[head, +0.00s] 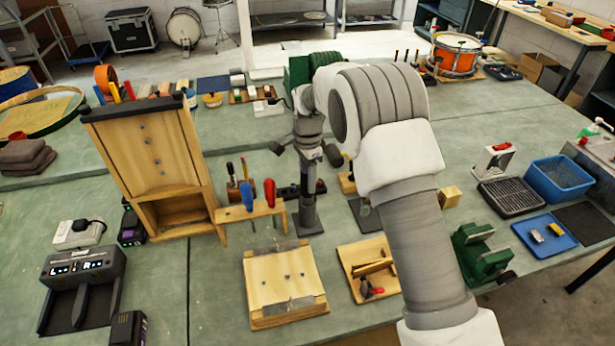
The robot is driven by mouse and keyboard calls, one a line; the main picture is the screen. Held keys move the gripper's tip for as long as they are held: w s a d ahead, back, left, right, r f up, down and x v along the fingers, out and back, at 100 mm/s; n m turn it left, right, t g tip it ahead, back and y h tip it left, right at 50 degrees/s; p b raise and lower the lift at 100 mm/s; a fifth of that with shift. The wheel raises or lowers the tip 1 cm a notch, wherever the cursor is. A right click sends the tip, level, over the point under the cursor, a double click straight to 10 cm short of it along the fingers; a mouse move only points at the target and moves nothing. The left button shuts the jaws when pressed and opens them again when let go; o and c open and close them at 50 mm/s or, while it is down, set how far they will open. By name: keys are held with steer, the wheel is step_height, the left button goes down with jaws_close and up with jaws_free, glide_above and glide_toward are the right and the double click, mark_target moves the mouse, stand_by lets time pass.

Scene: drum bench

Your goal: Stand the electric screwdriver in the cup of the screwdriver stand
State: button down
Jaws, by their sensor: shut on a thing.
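Directly below is a dark grey upright post on a flat foot, which looks like the screwdriver stand (308,218). The screwdriver's lower end and the stand's cup overlap in this view. I cannot tell whether the tool is inside the cup or just above it.
A wooden rack (250,213) with blue- and red-handled screwdrivers stands close left of the stand. A tall wooden cabinet (150,150) is further left. A wooden panel (283,283) and a small wooden tray (357,252) lie in front. A green vise (480,250) is at right.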

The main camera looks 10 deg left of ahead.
steer(key=shift+f+b, duration=0.65)
steer(key=shift+f, duration=0.6)
steer(key=shift+c, duration=1.6)
jaws_free()
step_height(320, 180, up, 17)
steer(key=shift+f+b, duration=0.15)
steer(key=shift+b, duration=0.15)
steer(key=shift+r, duration=0.4)
